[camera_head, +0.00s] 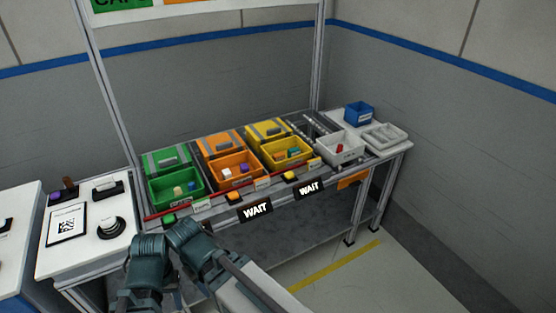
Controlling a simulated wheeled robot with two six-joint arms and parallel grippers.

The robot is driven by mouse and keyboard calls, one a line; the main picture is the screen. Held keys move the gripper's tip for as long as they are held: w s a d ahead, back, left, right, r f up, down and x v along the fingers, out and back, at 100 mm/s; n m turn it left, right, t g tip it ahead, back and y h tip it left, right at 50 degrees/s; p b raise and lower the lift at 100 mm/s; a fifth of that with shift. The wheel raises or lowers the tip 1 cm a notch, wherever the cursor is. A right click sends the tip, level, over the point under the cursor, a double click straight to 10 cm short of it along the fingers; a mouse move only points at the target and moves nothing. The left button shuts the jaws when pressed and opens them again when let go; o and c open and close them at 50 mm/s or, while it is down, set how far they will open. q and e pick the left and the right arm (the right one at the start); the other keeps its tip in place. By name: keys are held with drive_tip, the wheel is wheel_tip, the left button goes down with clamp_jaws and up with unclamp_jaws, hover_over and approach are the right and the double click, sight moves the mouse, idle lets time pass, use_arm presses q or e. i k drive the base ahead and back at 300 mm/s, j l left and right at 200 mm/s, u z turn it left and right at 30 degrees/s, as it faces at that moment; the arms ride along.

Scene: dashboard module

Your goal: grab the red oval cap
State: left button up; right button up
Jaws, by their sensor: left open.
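A small red piece (339,148), which looks like the red cap, stands in the light grey bin (347,157) at the right end of the workbench. Its oval shape is too small to confirm. My left arm (148,262) shows at the bottom left, in front of the bench and well short of the grey bin. Its gripper is open, with the fingertips hard to make out and nothing visible in them. My right gripper is not in view.
Green (176,187), orange (235,167) and yellow (287,152) bins with small parts line the bench left of the grey bin. A blue bin (359,113) and a grey tray (385,136) sit at the right end. Two WAIT signs (257,210) hang on the front edge. Floor at right is clear.

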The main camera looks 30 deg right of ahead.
sight(339, 148)
drive_tip(key=z, duration=1.5)
